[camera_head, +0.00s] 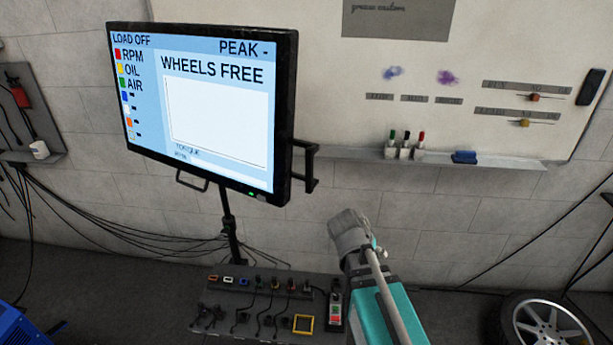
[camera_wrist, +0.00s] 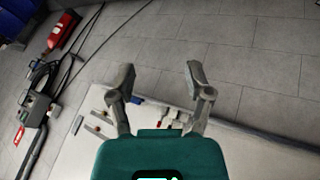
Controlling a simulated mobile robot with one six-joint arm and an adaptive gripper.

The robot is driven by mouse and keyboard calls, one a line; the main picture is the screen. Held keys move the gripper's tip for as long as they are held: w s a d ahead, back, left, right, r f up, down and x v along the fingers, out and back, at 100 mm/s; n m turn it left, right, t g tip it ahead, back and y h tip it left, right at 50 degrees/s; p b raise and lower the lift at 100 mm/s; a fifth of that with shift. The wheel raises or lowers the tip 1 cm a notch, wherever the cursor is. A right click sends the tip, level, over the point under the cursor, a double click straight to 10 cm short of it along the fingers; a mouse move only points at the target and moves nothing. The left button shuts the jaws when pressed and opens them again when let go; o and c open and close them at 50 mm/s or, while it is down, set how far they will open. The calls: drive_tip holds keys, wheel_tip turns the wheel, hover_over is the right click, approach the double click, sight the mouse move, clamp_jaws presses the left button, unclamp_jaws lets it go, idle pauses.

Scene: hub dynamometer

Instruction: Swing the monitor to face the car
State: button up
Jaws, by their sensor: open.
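The monitor (camera_head: 215,110) hangs on a thin dark stand (camera_head: 230,225) at the upper left of the head view. The monitor is not in the wrist view. No car body shows; a wheel (camera_head: 548,325) is at lower right.
A whiteboard (camera_head: 440,110) with a marker ledge (camera_head: 420,158) is on the wall behind. A control panel (camera_head: 265,310) with several plugs and cables stands below the monitor. Cables run along the wall. The space between the side handle and my gripper looks clear.

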drive_tip(key=w+a+r+m+t+h+b, duration=0.1)
drive_tip(key=w+a+r+t, duration=0.2)
drive_tip(key=a, duration=0.2)
drive_tip(key=w+a+r+m+t+h, duration=0.1)
drive_tip(key=w+a+r+t+h, duration=0.15)
drive_tip(key=a, duration=0.35)
drive_tip(key=t+y, duration=0.2)
drive_tip(key=t, duration=0.5)
approach(308, 175)
drive_tip(key=v, duration=0.3)
drive_tip(key=shift+w+f+b, duration=0.1)
drive_tip(key=shift+w+b, duration=0.05)
drive_tip(key=shift+b, duration=0.3)
drive_tip(key=shift+w+d, duration=0.1)
drive_tip(key=shift+w, duration=0.05)
drive_tip(key=shift+x, duration=6.75)
clamp_jaws()
